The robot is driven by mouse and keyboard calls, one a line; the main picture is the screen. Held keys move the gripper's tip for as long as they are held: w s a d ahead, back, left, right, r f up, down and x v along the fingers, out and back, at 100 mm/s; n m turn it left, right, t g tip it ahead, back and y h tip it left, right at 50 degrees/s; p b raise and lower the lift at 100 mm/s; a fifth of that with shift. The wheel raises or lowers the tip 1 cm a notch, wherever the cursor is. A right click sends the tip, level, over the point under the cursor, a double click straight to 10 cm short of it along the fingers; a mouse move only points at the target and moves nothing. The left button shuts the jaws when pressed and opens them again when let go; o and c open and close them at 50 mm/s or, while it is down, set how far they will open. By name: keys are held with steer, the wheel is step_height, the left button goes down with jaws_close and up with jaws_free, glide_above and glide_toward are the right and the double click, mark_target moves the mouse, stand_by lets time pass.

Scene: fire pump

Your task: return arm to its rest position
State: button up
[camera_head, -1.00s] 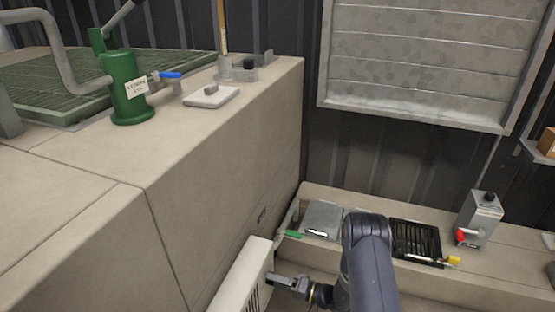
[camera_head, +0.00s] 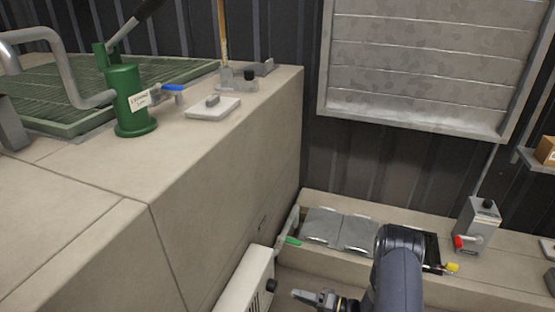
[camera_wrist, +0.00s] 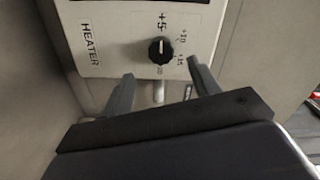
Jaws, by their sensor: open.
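My gripper (camera_head: 312,297) is low in the head view, at the end of my dark arm, just right of a white heater (camera_head: 243,283). In the wrist view my gripper (camera_wrist: 158,88) has its two fingers spread apart with nothing between them. Ahead of the fingers is the heater's white panel (camera_wrist: 110,30), marked HEATER, with a black dial (camera_wrist: 161,50) and a scale around it. The dial also shows on the heater's end in the head view (camera_head: 271,286). The fingers look clear of the dial.
A large beige block (camera_head: 225,150) fills the left, carrying a green hand pump (camera_head: 130,100) and a small white plate (camera_head: 213,107). Behind my arm is a low ledge (camera_head: 300,253) with grey lids (camera_head: 340,230). A grey box (camera_head: 477,225) with a red lever stands at right.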

mark_target(276, 287)
steer(key=w+a+m+b, duration=0.1)
steer(key=a+m, duration=0.1)
steer(key=w+a+m+b, duration=0.1)
steer(key=a+m, duration=0.1)
steer(key=a, duration=0.1)
steer(key=a+m, duration=0.1)
steer(key=a, duration=0.1)
steer(key=shift+w+a+r+m+b, duration=0.1)
steer(key=shift+w+a+m+b, duration=0.2)
steer(key=shift+w+m+b, duration=0.1)
steer(key=m, duration=1.2)
steer(key=shift+w+r, duration=0.1)
steer(key=m, duration=0.5)
stand_by(0.6)
stand_by(0.4)
